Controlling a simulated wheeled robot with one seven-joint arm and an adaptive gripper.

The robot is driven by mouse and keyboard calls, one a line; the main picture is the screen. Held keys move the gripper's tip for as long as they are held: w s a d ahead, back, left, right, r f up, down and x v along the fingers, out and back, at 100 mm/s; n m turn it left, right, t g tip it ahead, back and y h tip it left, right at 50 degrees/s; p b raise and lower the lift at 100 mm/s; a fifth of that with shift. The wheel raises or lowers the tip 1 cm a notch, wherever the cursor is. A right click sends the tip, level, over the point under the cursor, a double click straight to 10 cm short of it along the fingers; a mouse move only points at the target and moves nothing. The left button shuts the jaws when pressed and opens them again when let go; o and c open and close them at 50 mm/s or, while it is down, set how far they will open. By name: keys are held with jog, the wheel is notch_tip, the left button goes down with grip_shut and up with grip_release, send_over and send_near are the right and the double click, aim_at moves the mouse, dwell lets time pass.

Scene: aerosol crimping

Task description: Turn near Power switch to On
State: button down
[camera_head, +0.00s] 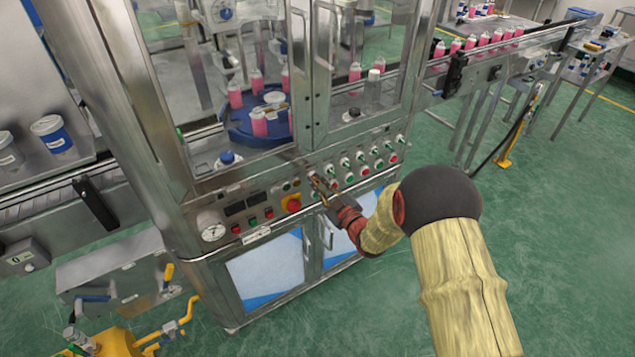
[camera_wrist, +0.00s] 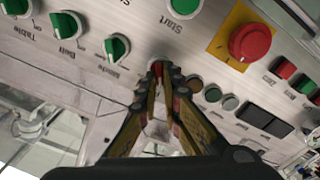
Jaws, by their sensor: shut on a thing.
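The near Power switch is mostly hidden behind my fingertips; only part of a pale round rim (camera_wrist: 157,63) shows there in the wrist view, and its setting cannot be read. My gripper (camera_wrist: 160,72) is shut on this small knob, with both fingertips meeting at the panel face. In the head view my gripper (camera_head: 317,182) reaches the front control panel (camera_head: 270,228) of the machine from the lower right, just right of the red emergency stop.
The red emergency stop (camera_wrist: 250,42) on its yellow plate and a green Start button (camera_wrist: 184,6) are close by. Several green selector switches (camera_wrist: 116,47) line the panel. Dark displays (camera_wrist: 254,114) and small round buttons (camera_wrist: 213,95) flank the fingers. Green floor (camera_head: 560,230) is open at the right.

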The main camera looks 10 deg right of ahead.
jog(key=shift+m, duration=0.3)
jog(key=m, duration=0.3)
jog(key=m+p, duration=0.1)
jog(key=m, duration=0.3)
jog(key=m+p, duration=0.1)
jog(key=m, duration=0.3)
jog(key=shift+w+d, duration=0.1)
jog(key=shift+d, duration=0.3)
jog(key=shift+m+p, duration=0.3)
jog(key=c, duration=2)
grip_release()
jog(key=v, duration=1.2)
